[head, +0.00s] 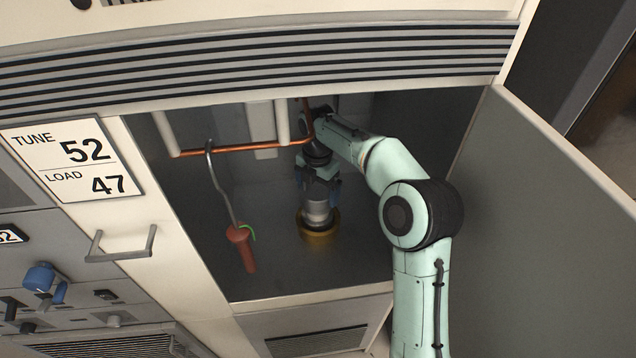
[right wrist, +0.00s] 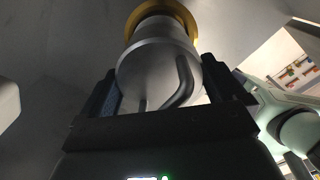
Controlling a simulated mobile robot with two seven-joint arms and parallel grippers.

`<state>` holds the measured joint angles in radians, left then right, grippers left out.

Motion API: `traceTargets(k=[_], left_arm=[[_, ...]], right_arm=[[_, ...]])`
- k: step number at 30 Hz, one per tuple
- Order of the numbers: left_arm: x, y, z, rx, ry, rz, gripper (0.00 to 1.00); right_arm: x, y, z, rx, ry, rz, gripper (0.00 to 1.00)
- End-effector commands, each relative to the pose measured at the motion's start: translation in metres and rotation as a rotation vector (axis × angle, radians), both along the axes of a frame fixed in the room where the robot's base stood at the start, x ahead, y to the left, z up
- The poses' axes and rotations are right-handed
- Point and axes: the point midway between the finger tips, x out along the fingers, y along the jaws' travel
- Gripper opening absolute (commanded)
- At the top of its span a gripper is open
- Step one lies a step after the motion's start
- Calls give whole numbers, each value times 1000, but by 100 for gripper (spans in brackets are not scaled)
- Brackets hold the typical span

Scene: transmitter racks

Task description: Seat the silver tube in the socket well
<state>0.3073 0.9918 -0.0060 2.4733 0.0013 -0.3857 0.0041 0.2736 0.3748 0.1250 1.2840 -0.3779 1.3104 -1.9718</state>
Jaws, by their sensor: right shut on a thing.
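The silver tube (head: 318,212) stands roughly upright inside the open cabinet bay. Its lower end is at the brass-coloured ring of the socket well (head: 319,236), and I cannot tell how deep it sits. My right gripper (head: 319,184) is shut on the tube's upper part. In the right wrist view the tube (right wrist: 158,65) is between the two fingers of the gripper (right wrist: 168,92), with a bent grey handle on its near end. The gold ring (right wrist: 150,12) shows beyond it. My left gripper is not in view.
A copper rail (head: 235,150) crosses the bay. A hooked rod with a red handle (head: 241,248) hangs from it, left of the tube. The open door (head: 560,190) stands right of my arm. The bay floor around the ring is clear.

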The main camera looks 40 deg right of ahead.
Motion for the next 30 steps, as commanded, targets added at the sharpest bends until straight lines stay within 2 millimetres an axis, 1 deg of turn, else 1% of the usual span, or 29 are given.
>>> traceTargets(k=[1,3,6,21,22,30], left_arm=[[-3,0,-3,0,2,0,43],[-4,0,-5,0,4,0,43],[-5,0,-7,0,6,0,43],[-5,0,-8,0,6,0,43],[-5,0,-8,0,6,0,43],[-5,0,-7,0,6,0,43]], right_arm=[[-1,0,-8,-1,-1,-1,12],[0,0,-17,-1,-2,-1,12],[0,-1,-26,-2,-5,-1,12],[1,0,-32,-1,-6,-1,12],[-1,0,-35,-1,2,-1,100],[0,0,-33,0,1,-1,100]])
